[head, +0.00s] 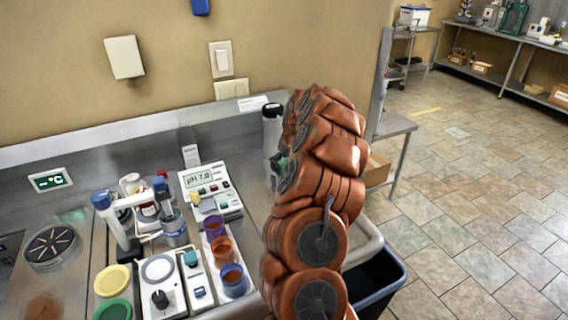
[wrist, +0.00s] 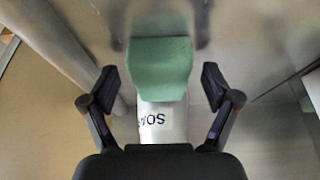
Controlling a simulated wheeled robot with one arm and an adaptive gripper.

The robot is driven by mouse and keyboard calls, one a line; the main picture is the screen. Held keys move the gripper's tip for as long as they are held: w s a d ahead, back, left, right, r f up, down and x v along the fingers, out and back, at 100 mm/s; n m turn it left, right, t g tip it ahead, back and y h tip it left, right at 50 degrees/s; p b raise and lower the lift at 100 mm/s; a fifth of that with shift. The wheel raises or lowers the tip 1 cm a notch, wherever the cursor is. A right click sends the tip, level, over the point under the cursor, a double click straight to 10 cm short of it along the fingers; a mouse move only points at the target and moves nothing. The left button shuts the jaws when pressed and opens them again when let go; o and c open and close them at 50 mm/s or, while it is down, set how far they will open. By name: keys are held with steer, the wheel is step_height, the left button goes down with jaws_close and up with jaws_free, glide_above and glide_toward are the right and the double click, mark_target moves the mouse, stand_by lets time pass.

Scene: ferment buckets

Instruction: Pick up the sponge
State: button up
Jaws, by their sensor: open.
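The sponge is a green block (wrist: 160,68) in the middle of the wrist view. My gripper (wrist: 159,84) is open, with one finger on each side of the sponge and a visible gap on both sides. In the head view my arm hides the gripper and most of that spot. A small green patch (head: 281,162) beside my arm may be the sponge.
A steel counter (head: 75,200) holds a pH meter (head: 210,188), a stirrer (head: 160,290), several coloured cups and a yellow lid (head: 113,280). A dark bin (head: 385,280) stands right of my arm. The tiled floor (head: 470,190) on the right is clear.

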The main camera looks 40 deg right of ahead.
mark_target(284, 160)
steer(key=shift+c, duration=0.3)
steer(key=c, duration=0.9)
steer(key=shift+r, duration=0.1)
steer(key=shift+c, duration=0.2)
steer(key=shift+r+b, duration=0.3)
steer(key=shift+b, duration=0.1)
step_height(284, 160, up, 2)
steer(key=shift+r+b, duration=0.25)
steer(key=shift+b, duration=0.5)
steer(key=s+d+r+b, duration=0.1)
steer(key=s+d, duration=0.2)
steer(key=d, duration=0.4)
steer(key=s+d+b, duration=0.2)
steer(key=s+d, duration=0.2)
steer(key=d, duration=0.3)
steer(key=shift+s+r, duration=0.25)
steer(key=shift+r, duration=0.1)
